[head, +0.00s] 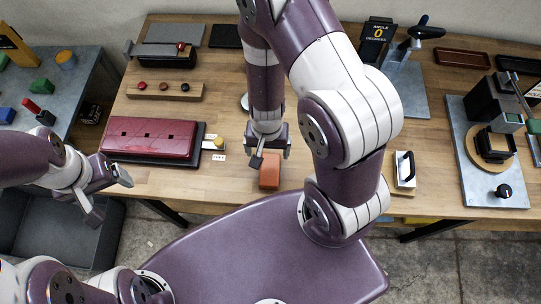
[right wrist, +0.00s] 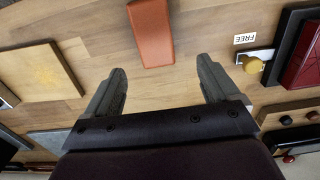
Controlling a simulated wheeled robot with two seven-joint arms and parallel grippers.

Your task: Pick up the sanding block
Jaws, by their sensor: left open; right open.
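An orange-brown block (head: 269,172), which looks like the sanding block, lies near the front edge of the wooden workbench (head: 225,189). In the right wrist view the block (right wrist: 152,32) is beyond the fingertips, roughly in line with the gap between them. My right gripper (head: 270,157) is open and empty, close above the block's far end; in the right wrist view the open right gripper (right wrist: 160,80) shows both fingers apart from the block. My left gripper (head: 111,198) is open and empty at the left, in front of the bench.
A dark red case (head: 150,137) on a black base lies left of the block, with a yellow knob (head: 219,143) and a small label beside it. Bare bench surrounds the block.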

